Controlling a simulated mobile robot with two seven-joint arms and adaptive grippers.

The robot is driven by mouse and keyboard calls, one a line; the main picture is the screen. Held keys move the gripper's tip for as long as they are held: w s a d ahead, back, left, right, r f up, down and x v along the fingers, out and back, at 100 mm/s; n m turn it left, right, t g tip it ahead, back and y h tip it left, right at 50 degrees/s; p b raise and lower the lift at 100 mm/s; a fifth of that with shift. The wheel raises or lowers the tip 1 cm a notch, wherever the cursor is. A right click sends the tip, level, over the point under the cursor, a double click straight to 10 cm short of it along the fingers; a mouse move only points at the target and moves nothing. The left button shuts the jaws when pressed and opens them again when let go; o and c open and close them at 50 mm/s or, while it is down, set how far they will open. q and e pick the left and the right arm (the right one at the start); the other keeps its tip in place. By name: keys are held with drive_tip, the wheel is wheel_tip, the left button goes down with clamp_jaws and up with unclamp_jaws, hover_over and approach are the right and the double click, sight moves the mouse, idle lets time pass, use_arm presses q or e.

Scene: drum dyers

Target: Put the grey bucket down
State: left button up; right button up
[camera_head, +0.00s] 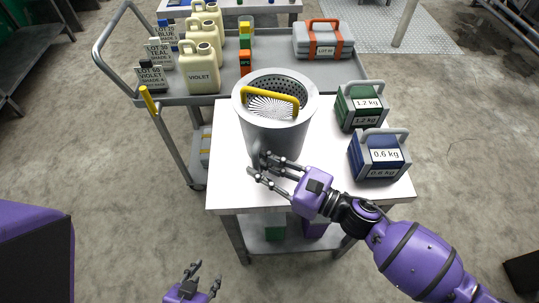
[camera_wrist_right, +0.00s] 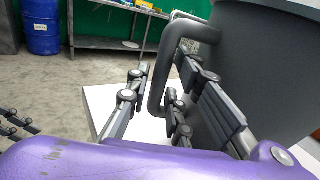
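The grey bucket (camera_head: 268,137) stands upright on the white table top (camera_head: 228,197). A perforated insert (camera_head: 285,84) with a yellow handle (camera_head: 270,95) sits inside it. The bucket's grey side handle (camera_wrist_right: 157,95) faces my right gripper. My right gripper (camera_head: 257,165) is at the bucket's near side, low down. Its fingers are spread, with the side handle between them in the right wrist view (camera_wrist_right: 160,100); a gap shows beside the handle. Part of the bucket's lower edge is hidden behind the gripper. My left gripper (camera_head: 203,281) is open and empty, low in front of the table.
A green 1.2 kg weight (camera_head: 358,106) and a blue 0.6 kg weight (camera_head: 378,156) stand on the table's right side. A grey cart (camera_head: 215,99) behind holds cream jugs (camera_head: 200,75), small coloured blocks (camera_head: 245,62) and a grey case (camera_head: 322,42). The table's front-left corner is clear.

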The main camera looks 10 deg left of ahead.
drive_tip(key=shift+o, duration=0.5)
drive_tip(key=b+v, duration=0.2)
drive_tip(key=v, duration=1)
drive_tip(key=shift+r, duration=0.25)
